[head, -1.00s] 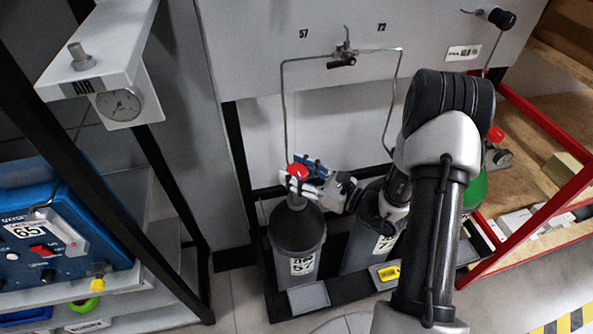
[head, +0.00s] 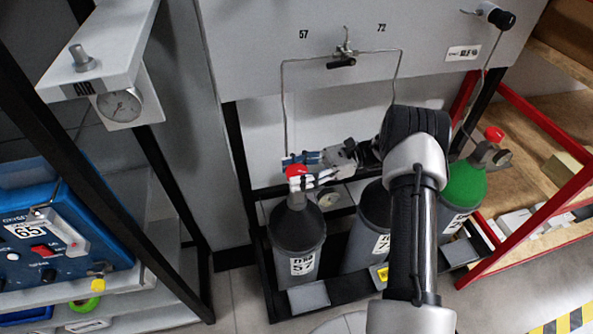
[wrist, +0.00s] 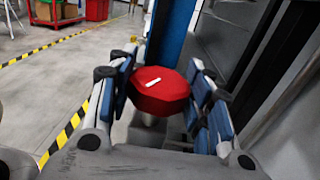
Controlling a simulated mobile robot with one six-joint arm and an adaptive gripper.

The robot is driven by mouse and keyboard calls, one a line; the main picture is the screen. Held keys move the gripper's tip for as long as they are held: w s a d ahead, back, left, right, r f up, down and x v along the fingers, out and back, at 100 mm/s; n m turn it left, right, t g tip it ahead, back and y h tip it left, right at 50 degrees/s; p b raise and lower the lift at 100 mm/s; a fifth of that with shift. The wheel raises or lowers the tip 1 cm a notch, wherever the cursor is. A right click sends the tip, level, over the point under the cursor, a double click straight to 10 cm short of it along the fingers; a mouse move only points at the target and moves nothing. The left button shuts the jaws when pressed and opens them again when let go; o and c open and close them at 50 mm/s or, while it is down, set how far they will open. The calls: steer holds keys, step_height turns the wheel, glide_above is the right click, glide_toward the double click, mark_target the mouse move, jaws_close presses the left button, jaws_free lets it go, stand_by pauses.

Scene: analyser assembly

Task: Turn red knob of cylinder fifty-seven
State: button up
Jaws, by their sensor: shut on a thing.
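Cylinder fifty-seven (head: 298,238) is dark grey and stands upright in a black rack, with "57" on its label. Its red knob (head: 297,170) sits on top of the valve. My gripper (head: 302,172) reaches in from the right at knob height. In the wrist view the red knob (wrist: 160,91), with a white mark on its top, sits between the blue-padded fingers (wrist: 165,95), which are shut on it. The far part of the valve is hidden by the knob and fingers.
A second grey cylinder (head: 372,222) stands to the right, partly behind my arm. A green cylinder (head: 464,187) with a red knob is further right. A thin pipe (head: 285,110) runs down the panel behind. A shelf with a blue case (head: 60,235) is at left.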

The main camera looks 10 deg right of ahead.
steer(key=shift+n+g+h+p, duration=0.3)
steer(key=shift+n+g+p, duration=0.6)
steer(key=shift+g, duration=0.8)
steer(key=shift+n, duration=0.3)
steer(key=o, duration=1.1)
steer(key=shift+t+b, duration=0.3)
steer(key=shift+b, duration=0.05)
